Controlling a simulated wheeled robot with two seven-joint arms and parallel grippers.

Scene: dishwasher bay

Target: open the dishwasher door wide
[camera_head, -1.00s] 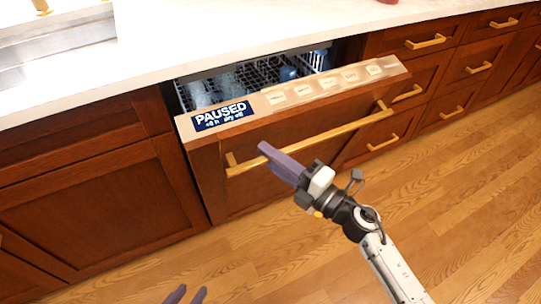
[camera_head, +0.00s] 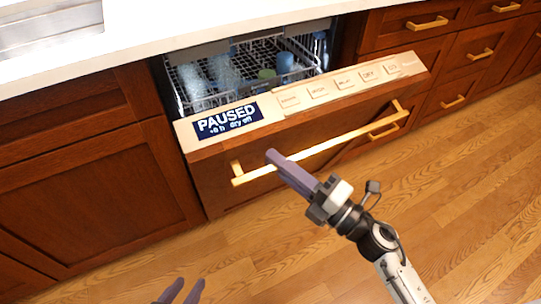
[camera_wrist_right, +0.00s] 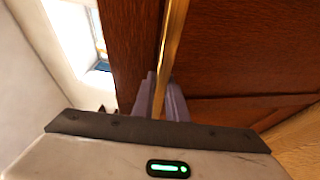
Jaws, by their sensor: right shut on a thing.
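The dishwasher door (camera_head: 225,188) has a brown wood front and is tilted partly open, its top edge away from the counter. A light control strip with a "PAUSED" display (camera_head: 228,119) runs along its top. A long gold handle (camera_head: 345,137) crosses the front. My right gripper (camera_head: 275,160) is at the left part of the handle. In the right wrist view its purple fingers (camera_wrist_right: 160,100) sit on both sides of the gold bar, shut on it. My left gripper (camera_head: 182,293) shows only its purple fingertips at the bottom edge, apart and empty.
Inside the dishwasher, a rack (camera_head: 245,70) holds glasses and cups. The white counter (camera_head: 150,35) lies above. Wooden drawers with gold pulls (camera_head: 428,22) stand at the right, and a cabinet (camera_head: 90,170) at the left. The wood floor in front is clear.

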